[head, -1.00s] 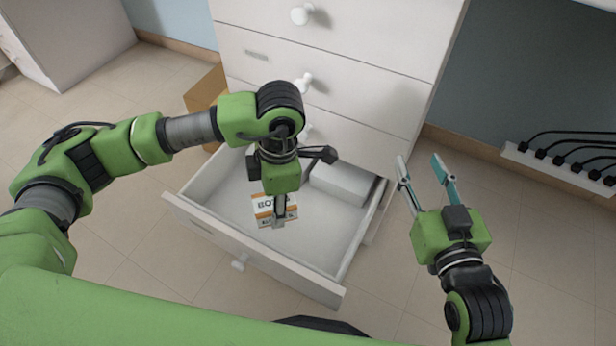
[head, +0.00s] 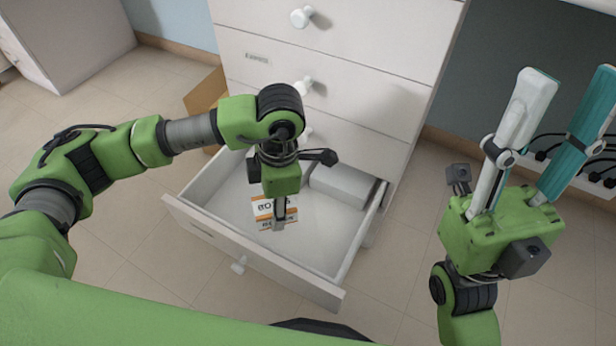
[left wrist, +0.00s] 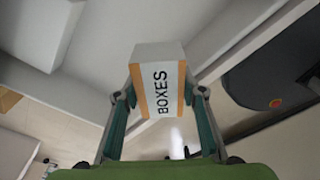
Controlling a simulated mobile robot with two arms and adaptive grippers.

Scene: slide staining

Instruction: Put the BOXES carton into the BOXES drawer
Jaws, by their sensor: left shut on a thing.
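The BOXES carton (head: 268,211) is white with orange bands and lettering. My left gripper (head: 279,222) points down over the open drawer (head: 335,235) and is shut on the carton, partly covering it. In the left wrist view the carton (left wrist: 160,85) sits between the two fingers (left wrist: 162,112). The carton appears inside the drawer's outline; I cannot tell whether it touches the drawer floor. The drawer front's label is too small to read. My right gripper (head: 545,135) is open and empty, raised to the right of the drawer.
A white box-like thing (head: 342,184) lies at the back right of the drawer. Closed drawers (head: 330,60) with white knobs rise behind it. A brown carton (head: 205,92) stands on the floor left of the cabinet. A rack with black cables is on the right wall.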

